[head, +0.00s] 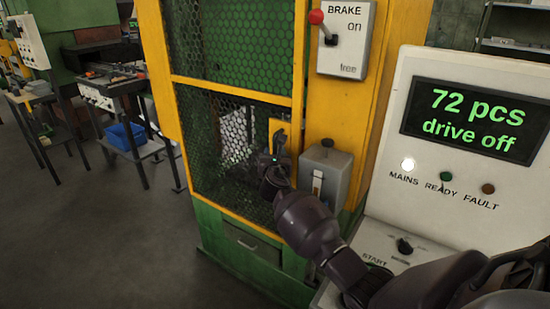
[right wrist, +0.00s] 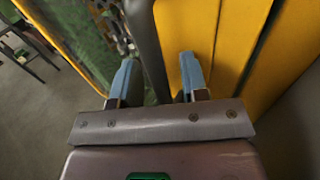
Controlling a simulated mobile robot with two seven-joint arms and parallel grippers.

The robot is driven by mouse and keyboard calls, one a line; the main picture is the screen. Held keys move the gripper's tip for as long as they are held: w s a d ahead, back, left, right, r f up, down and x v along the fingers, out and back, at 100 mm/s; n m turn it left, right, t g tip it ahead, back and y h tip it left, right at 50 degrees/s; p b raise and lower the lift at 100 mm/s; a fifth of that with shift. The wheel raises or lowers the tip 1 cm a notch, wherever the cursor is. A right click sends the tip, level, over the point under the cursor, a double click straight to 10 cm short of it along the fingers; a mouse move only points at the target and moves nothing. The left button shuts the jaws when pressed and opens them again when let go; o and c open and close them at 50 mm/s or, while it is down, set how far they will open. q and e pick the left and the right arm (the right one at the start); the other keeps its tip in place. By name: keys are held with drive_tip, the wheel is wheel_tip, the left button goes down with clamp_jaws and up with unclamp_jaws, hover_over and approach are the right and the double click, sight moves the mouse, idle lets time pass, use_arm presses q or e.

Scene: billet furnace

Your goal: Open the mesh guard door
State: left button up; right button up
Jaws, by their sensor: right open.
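The mesh guard door (head: 233,92) has a yellow frame with dark wire mesh and stands upright in the yellow machine frame. It looks shut, with its right edge along the yellow post (head: 318,110). My right gripper (head: 279,141) is at the door's right edge, at lower mid-height. In the right wrist view its two blue-grey fingers (right wrist: 157,78) are apart. A grey upright bar (right wrist: 146,45), seemingly the door handle, runs down between them; I cannot tell whether they touch it. In the head view the gripper hides the handle. My left gripper is out of view.
A grey box (head: 324,170) with a slot is on the post just right of the gripper. The brake lever panel (head: 346,45) is above it. A control console (head: 470,75) reading "drive off" stands at right. Open floor (head: 90,235) lies left of the machine.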

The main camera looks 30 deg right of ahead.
clamp_jaws()
drive_tip(key=shift+a, duration=0.15)
